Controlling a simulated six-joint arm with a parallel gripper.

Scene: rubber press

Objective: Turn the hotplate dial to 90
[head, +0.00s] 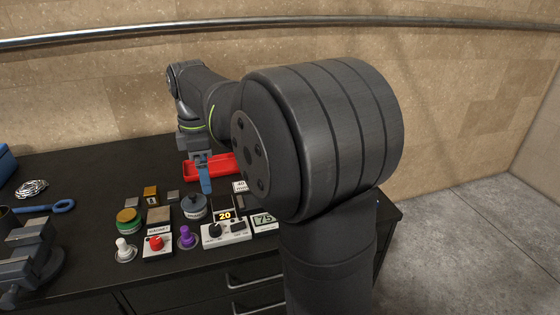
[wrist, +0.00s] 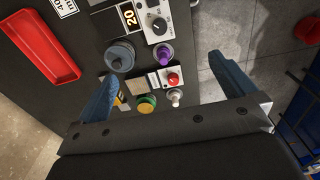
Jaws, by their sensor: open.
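The hotplate dial (head: 215,229) is a black knob on a white panel (head: 238,234) near the table's front edge. The display (head: 225,216) by it reads 20. In the wrist view the dial (wrist: 158,25) shows at the top, with its pointer mark, next to the 20 display (wrist: 128,16). My gripper (head: 206,188) has blue fingers and hangs above the table, behind and above the dial. The wrist view shows my gripper (wrist: 160,70) open and empty, its fingers wide apart. It touches nothing that I can see.
A purple knob (head: 187,237), a red button (head: 156,242) and a white knob (head: 123,249) stand left of the dial. A grey round piece (head: 194,207) stands behind it. A display reading 75 (head: 263,220) is at right. A red tray (head: 208,168) lies farther back.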

